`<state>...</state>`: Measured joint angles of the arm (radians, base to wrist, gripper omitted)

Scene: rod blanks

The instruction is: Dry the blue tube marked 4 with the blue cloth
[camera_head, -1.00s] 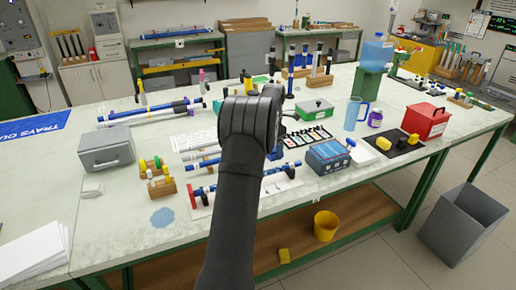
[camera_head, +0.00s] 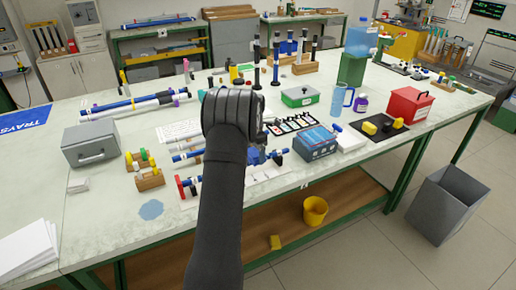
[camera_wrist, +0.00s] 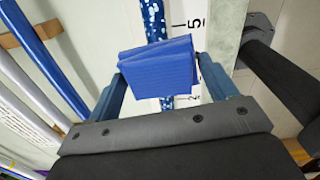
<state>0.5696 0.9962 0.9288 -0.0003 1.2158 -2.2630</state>
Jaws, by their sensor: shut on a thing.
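My gripper (camera_wrist: 161,66) is shut on a folded blue cloth (camera_wrist: 160,70), which spans the gap between its fingers in the wrist view. A blue tube (camera_wrist: 153,18) with white specks like droplets runs behind the cloth. It shows above the cloth and a little below it. I cannot tell whether the cloth touches the tube. I see no 4 on it; the cloth hides its middle.
A white strip with black numbers (camera_wrist: 195,18) lies beside the tube. A dark post (camera_wrist: 270,60) stands at right. Other rods (camera_wrist: 40,60) lie at left. In the head view, a grey box (camera_head: 90,146) and a flat light-blue patch (camera_head: 151,209) are left of my arm.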

